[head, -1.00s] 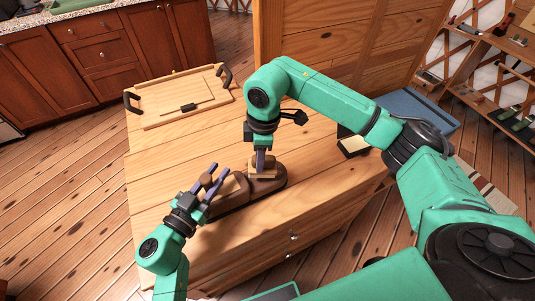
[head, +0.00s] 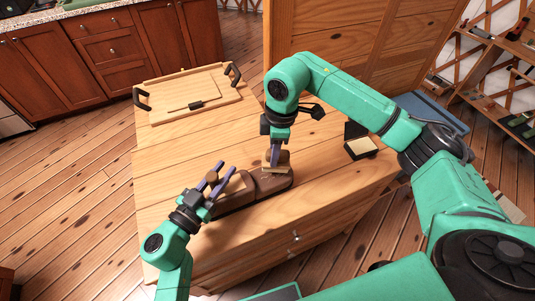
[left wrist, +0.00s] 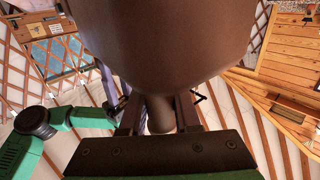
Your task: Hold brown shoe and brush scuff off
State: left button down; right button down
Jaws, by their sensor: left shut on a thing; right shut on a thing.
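The brown shoe (head: 268,182) lies on the wooden chest top, its toe to the right. My left gripper (head: 214,179) is at its left end, shut on a rounded brown knob. In the left wrist view the knob (left wrist: 160,115) sits between the fingers, below a large brown surface that fills the upper middle. My right gripper (head: 274,154) points down over the front of the shoe and is shut on a light wooden brush (head: 282,167). The brush is at the shoe's upper surface; whether its bristles touch is hidden. I cannot make out a scuff.
A wooden tray (head: 155,118) with black handles lies at the back left of the chest top (head: 170,150). An open dark box (head: 361,147) with a pale inside stands right of the shoe. A blue item (head: 428,110) is further right. The front left of the top is clear.

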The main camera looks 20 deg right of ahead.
pick_arm(q)
jog(key=shift+f, duration=0.3)
pick_arm(e)
jog(key=shift+w+d, duration=0.15)
jog(key=shift+d, duration=0.65)
jog(key=shift+w+d, duration=0.1)
jog(key=shift+d, duration=0.65)
jog(key=shift+r, duration=0.15)
jog(key=s+a, duration=0.1)
jog(key=a, duration=0.6)
jog(key=shift+s+a+r, duration=0.15)
jog(key=shift+a+r, duration=0.05)
jog(key=shift+a, duration=0.15)
jog(key=shift+r, duration=3)
notch_tip(320, 180, up, 3)
